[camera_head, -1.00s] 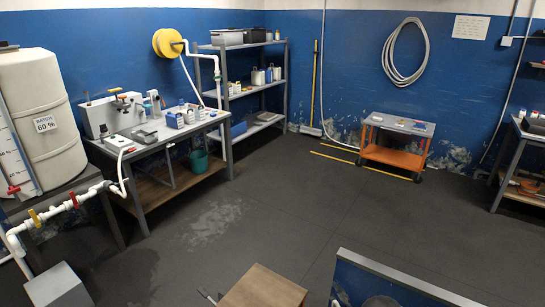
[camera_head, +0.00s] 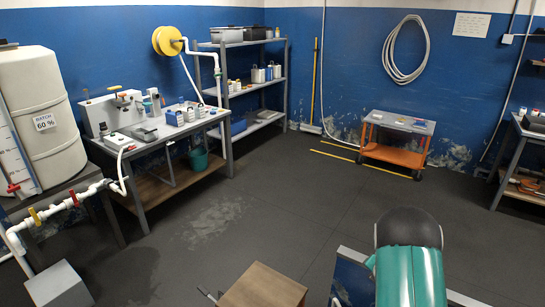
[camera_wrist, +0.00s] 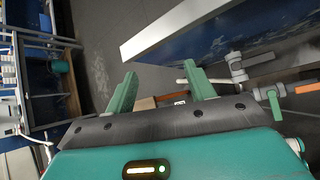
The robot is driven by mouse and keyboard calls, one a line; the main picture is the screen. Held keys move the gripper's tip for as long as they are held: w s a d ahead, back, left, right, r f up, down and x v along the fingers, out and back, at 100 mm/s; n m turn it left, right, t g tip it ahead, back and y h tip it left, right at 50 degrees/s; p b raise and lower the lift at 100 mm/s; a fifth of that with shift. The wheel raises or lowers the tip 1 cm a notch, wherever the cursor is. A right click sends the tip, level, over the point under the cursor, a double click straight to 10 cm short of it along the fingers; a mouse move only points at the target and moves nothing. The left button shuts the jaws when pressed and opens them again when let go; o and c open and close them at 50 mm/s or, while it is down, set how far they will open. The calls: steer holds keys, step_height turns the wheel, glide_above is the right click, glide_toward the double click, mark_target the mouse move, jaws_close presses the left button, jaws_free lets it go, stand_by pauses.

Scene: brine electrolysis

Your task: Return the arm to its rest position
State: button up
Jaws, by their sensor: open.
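My gripper (camera_wrist: 163,84) shows in the wrist view as two green fingers spread apart, with nothing between them. Beyond the fingers are dark floor and a small wooden surface. A teal part of my arm with a black rounded joint stands at the lower right of the head view, in front of a low blue partition (camera_head: 352,283). I cannot make out the fingers in the head view. In the wrist view a pale-edged wall (camera_wrist: 190,28) runs above the fingers, and pipe fittings with a green handle (camera_wrist: 275,104) lie to their right.
A workbench (camera_head: 150,150) with lab equipment stands at the left, near a white tank (camera_head: 40,110). A wooden box (camera_head: 263,287) is at bottom centre. An orange cart (camera_head: 390,153) stands by the back wall. The middle floor is clear.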

steer(key=s+a+r+m, duration=0.3)
steer(key=s+r+m, duration=0.15)
steer(key=r, duration=0.55)
steer(key=s+a+r+m+g, duration=0.1)
steer(key=s+a+r+m, duration=0.3)
steer(key=r, duration=0.5)
steer(key=s+a+r+m, duration=0.2)
steer(key=s+r+m, duration=0.3)
steer(key=r, duration=0.5)
steer(key=s+a+r+m, duration=0.2)
steer(key=s+a+m, duration=0.2)
steer(key=s, duration=0.4)
steer(key=s+a+r+m+g+y, duration=0.1)
steer(key=s+a+r+m, duration=0.2)
steer(key=s, duration=0.5)
steer(key=s+a+r+m+g, duration=0.1)
steer(key=s+a+r+m, duration=0.1)
steer(key=s+a+m, duration=0.3)
steer(key=s+m, duration=0.1)
steer(key=s, duration=0.2)
steer(key=shift+s+r+y, duration=0.2)
steer(key=shift+r+y, duration=0.15)
steer(key=shift+y, duration=0.05)
